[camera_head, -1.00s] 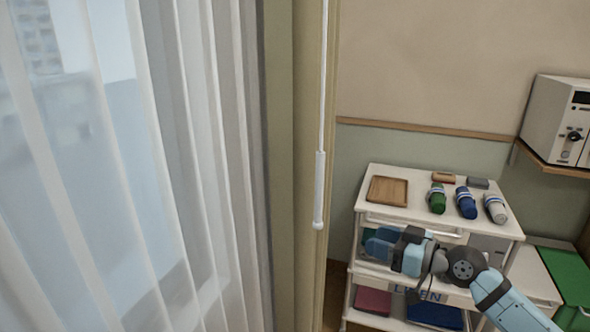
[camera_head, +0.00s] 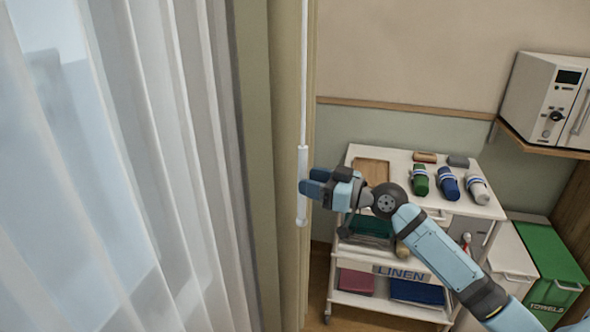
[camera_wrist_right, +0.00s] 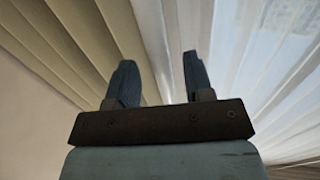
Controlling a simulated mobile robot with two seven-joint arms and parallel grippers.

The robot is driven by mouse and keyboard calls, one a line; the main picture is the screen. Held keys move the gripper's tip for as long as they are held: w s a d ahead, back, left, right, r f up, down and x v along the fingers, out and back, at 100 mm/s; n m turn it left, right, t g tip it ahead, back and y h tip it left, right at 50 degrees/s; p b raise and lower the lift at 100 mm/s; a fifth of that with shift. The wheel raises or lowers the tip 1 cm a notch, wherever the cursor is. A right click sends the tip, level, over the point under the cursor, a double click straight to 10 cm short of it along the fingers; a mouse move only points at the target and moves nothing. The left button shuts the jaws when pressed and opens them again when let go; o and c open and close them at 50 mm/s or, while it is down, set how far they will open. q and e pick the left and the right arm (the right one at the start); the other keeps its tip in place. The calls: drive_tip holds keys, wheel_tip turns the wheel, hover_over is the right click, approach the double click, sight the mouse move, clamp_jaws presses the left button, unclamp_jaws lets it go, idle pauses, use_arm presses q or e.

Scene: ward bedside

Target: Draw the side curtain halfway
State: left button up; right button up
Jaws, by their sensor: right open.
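A sheer white curtain (camera_head: 130,160) hangs in folds over the window at the left of the head view. A beige curtain (camera_head: 262,170) hangs beside it. A white wand (camera_head: 302,170) with a thicker handle hangs in front of the beige curtain's right edge. My right gripper (camera_head: 305,187) is at the wand's handle, its blue fingers overlapping it in the picture; I cannot tell whether they touch. In the right wrist view the gripper (camera_wrist_right: 158,80) is open, with curtain folds beyond its fingers and no wand visible between them. My left gripper is not in view.
A white linen cart (camera_head: 400,225) stands behind my right arm, with rolled towels and a wooden tray (camera_head: 372,172) on top. A green-lidded bin (camera_head: 548,262) stands to its right. A white device (camera_head: 545,100) sits on a wall shelf.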

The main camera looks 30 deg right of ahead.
drive_tip(key=shift+p+x, duration=0.5)
drive_tip(key=shift+x, duration=1.8)
clamp_jaws()
